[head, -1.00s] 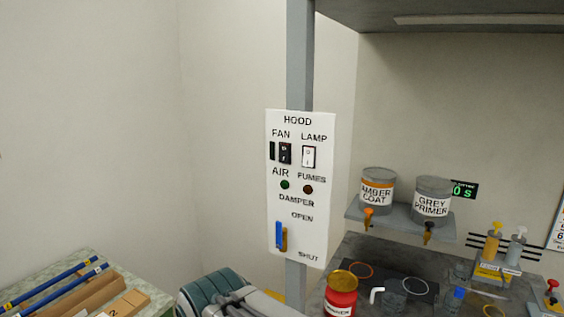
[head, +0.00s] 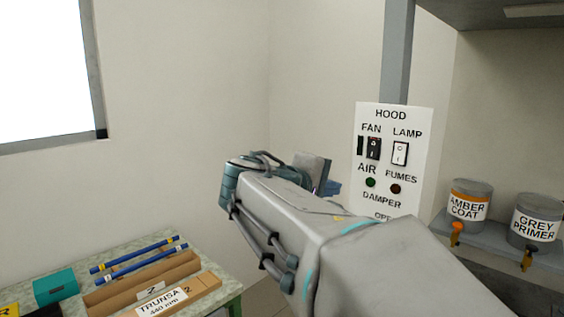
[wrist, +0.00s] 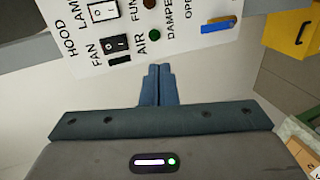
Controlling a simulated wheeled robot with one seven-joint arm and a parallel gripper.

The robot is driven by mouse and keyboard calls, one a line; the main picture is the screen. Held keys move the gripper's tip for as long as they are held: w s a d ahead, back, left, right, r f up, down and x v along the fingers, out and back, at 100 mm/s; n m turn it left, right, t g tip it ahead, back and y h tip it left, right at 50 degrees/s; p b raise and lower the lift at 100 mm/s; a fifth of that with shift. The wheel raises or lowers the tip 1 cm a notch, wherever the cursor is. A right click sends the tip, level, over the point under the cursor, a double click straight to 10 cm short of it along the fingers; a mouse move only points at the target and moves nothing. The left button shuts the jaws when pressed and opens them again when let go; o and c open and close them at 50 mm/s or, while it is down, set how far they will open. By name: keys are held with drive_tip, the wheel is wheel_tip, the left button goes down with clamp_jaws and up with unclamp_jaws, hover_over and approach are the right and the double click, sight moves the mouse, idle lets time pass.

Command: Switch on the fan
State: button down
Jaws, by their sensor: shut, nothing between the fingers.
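The white HOOD panel (head: 420,125) is on a grey post. Its black FAN rocker switch (head: 373,148) sits left of the white LAMP switch (head: 399,153). The FAN switch also shows in the wrist view (wrist: 115,46); I cannot tell which way it is pressed. The AIR light (head: 370,182) is dark green and the FUMES light (head: 396,188) dark brownish red. My gripper (head: 332,188) is left of the panel at about the height of the lights, apart from the FAN switch. In the wrist view its blue-grey fingers (wrist: 160,70) are shut and empty, below the panel's edge.
The blue damper handle (wrist: 218,26) shows in the wrist view; my arm hides it in the head view. AMBER COAT (head: 468,205) and GREY PRIMER (head: 537,225) cans stand on a shelf at right. A table (head: 225,285) with blue rods (head: 135,255) is at lower left.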

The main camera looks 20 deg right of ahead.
sight(371, 157)
drive_tip(key=r, duration=0.1)
drive_tip(key=w+r+h, duration=0.1)
drive_tip(key=r, duration=0.1)
drive_tip(key=r+h, duration=0.1)
drive_tip(key=shift+w+d+r, duration=0.2)
drive_tip(key=shift+d, duration=0.2)
drive_tip(key=p+x, duration=0.4)
drive_tip(key=x, duration=1)
drive_tip(key=shift+w+p, duration=0.15)
drive_tip(key=shift+p, duration=0.15)
drive_tip(key=shift+f, duration=0.1)
